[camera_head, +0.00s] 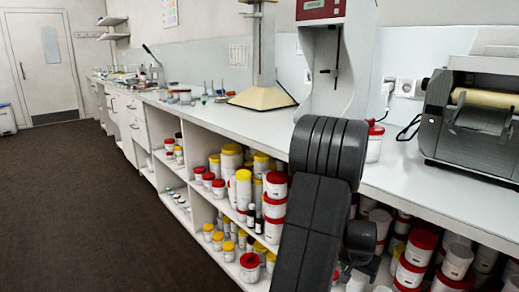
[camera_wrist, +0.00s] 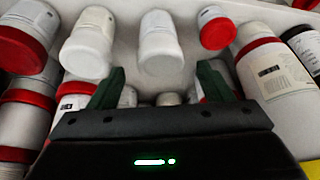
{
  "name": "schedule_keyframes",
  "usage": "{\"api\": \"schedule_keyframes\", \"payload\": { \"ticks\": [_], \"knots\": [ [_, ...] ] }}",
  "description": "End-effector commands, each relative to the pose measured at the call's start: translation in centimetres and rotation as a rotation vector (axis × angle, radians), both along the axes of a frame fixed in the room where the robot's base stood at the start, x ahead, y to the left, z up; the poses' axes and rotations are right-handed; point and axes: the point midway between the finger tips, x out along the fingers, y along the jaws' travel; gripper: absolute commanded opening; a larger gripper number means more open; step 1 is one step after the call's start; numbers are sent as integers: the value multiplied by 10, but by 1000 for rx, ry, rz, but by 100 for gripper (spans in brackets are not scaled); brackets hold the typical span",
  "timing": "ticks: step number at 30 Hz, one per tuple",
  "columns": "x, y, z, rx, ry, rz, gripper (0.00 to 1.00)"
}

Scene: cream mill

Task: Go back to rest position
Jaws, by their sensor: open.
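My gripper (camera_wrist: 159,84) shows in the wrist view, with its two dark green fingers spread apart and nothing seen held between them. It faces a shelf packed with white jars. A white jar (camera_wrist: 160,48) stands straight beyond the gap between the fingers, and another white jar (camera_wrist: 89,42) is beyond the left finger. I cannot tell whether the fingers touch any jar. In the head view my dark arm rises in front of the counter and bends down by the shelves; the fingers are hidden there.
The long white counter (camera_head: 225,118) carries a mill machine (camera_head: 338,60), a grey printer-like machine (camera_head: 474,118) and a red-lidded jar (camera_head: 375,145). Shelves below hold many jars, including red-lidded ones (camera_head: 276,185). Dark floor (camera_head: 80,200) at left is clear.

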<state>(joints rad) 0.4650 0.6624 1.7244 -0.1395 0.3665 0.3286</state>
Motion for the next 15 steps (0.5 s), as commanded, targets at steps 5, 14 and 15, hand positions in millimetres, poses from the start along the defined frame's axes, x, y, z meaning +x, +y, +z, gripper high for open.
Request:
{"api": "schedule_keyframes", "payload": {
  "ticks": [5,14,15],
  "knots": [
    [11,-8,-38,1,3,0,73],
    [15,-9,-15,-2,-3,0,73],
    [15,-9,-7,-2,-3,-1,73]
  ]
}}
